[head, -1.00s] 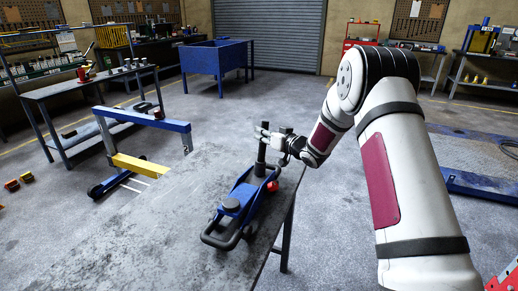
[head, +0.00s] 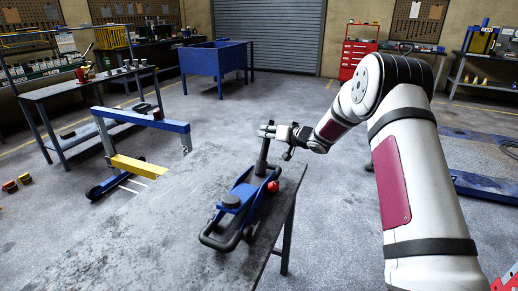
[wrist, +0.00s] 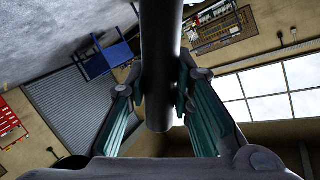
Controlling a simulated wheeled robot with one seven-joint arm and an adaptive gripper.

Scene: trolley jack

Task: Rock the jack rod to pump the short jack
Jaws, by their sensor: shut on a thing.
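The short blue jack (head: 232,207) stands on the grey worktable, its round dark saddle (head: 231,201) toward the near end. The dark jack rod (head: 262,157) rises from its far end and leans slightly to the right at the top. My gripper (head: 269,132) is at the top of the rod, reaching in from the right. In the wrist view the rod (wrist: 160,60) runs down between the two fingers of my gripper (wrist: 162,92), which are shut on it near its end. A red knob (head: 273,187) shows at the jack's right side.
The worktable (head: 130,240) is bare to the left of the jack; its right edge is close to the jack. A blue and yellow frame (head: 140,163) stands on the floor at left. A blue bin (head: 215,58) stands at the back.

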